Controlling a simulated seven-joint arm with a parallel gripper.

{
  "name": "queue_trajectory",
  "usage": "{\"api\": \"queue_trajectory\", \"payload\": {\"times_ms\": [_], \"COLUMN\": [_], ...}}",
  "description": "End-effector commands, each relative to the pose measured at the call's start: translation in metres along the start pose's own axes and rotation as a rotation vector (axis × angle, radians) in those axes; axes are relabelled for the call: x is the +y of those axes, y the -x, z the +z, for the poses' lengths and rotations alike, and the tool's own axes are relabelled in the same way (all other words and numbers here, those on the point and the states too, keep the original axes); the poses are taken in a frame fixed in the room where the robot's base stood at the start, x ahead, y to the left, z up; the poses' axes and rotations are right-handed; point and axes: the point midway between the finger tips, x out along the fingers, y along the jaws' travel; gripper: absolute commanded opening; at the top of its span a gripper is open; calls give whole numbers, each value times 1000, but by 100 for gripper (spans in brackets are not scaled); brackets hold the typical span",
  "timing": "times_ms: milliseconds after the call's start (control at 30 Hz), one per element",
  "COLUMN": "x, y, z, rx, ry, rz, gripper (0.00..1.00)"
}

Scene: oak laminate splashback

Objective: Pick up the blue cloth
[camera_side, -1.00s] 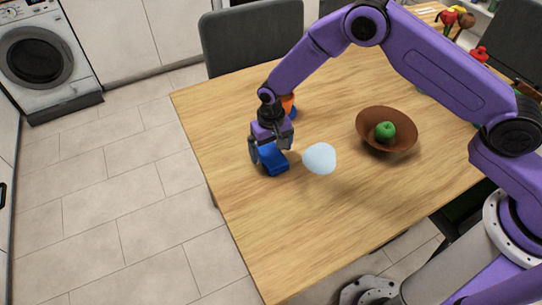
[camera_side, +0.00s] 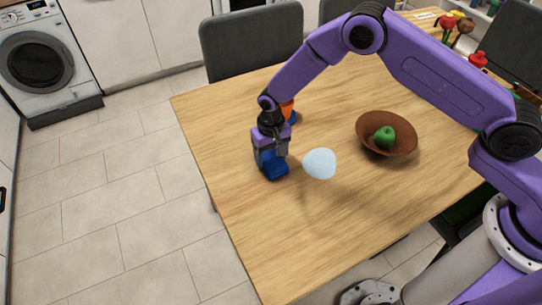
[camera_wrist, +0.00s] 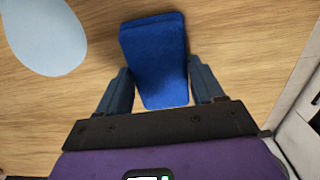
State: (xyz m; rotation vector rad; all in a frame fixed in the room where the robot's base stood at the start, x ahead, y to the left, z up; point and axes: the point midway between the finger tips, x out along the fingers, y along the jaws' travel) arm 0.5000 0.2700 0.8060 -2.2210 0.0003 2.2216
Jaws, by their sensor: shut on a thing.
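The blue cloth (camera_side: 275,170) is a folded dark blue pad near the left edge of the wooden table. In the wrist view the cloth (camera_wrist: 155,55) lies between the two fingers and reaches out beyond their tips. My gripper (camera_side: 270,163) points down at the table, and its fingers are shut on the near part of the cloth. In the wrist view my gripper (camera_wrist: 160,85) has one finger on each side of the cloth. The cloth looks at table height; I cannot tell whether it is clear of the surface.
A pale blue rounded item (camera_side: 319,163) lies just right of the cloth; it shows in the wrist view (camera_wrist: 45,35) too. A brown bowl (camera_side: 365,126) with a green apple (camera_side: 384,137) stands further right. An orange and blue object (camera_side: 289,112) stands behind my gripper. The table's front (camera_side: 290,235) is clear.

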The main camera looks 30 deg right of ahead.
Motion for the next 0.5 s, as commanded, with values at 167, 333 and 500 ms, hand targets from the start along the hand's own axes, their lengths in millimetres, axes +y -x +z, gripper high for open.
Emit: {"api": "queue_trajectory", "payload": {"times_ms": [167,333,500], "x": [-1,6,18], "y": [18,44,73], "z": [-1,11,33], "rx": [3,1,2], "ry": [0,1,0], "rz": [-2,0,-2], "gripper": [37,37,37]}}
